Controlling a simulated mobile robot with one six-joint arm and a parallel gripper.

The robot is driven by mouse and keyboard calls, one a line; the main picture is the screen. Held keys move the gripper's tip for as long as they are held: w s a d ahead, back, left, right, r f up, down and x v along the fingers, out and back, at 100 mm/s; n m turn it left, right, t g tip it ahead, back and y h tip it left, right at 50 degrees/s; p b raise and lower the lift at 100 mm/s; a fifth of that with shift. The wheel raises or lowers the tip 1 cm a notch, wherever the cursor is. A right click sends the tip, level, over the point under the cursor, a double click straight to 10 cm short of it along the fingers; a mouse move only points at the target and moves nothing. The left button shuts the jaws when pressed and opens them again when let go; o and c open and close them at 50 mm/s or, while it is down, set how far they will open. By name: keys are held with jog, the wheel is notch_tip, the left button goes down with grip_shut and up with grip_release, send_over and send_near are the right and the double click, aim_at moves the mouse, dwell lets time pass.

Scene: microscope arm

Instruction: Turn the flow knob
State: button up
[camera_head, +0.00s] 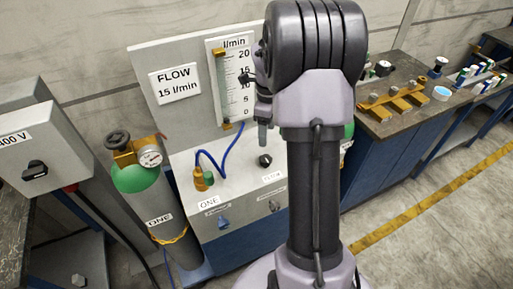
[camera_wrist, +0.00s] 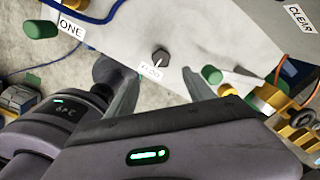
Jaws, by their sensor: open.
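The flow knob (camera_head: 265,160) is a small black knob on the sloping light-grey panel, with a FLOW label (camera_head: 272,176) just below it. In the wrist view the knob (camera_wrist: 160,57) shows between and beyond the two fingers, with a white line on it. My gripper (camera_wrist: 160,84) is open and empty, its fingers spread to either side of the knob's line and apart from it. In the head view my gripper (camera_head: 263,138) points down above the knob. The flow gauge (camera_head: 234,85) has a scale up to 20 and is partly hidden by my arm.
A FLOW 15 l/min sign (camera_head: 175,82) is on the backboard. Blue tubing (camera_head: 212,165) and a ONE label (camera_head: 208,202) are left of the knob. A green-topped cylinder (camera_head: 150,210) stands left of the panel. A bench (camera_head: 425,115) with fittings stands right.

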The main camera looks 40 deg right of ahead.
aim_at(266, 158)
notch_tip(266, 158, down, 13)
jog(key=b, duration=0.3)
jog(key=shift+w+d, duration=0.1)
jog(key=shift+c, duration=0.4)
grip_shut()
jog(key=shift+n, duration=0.3)
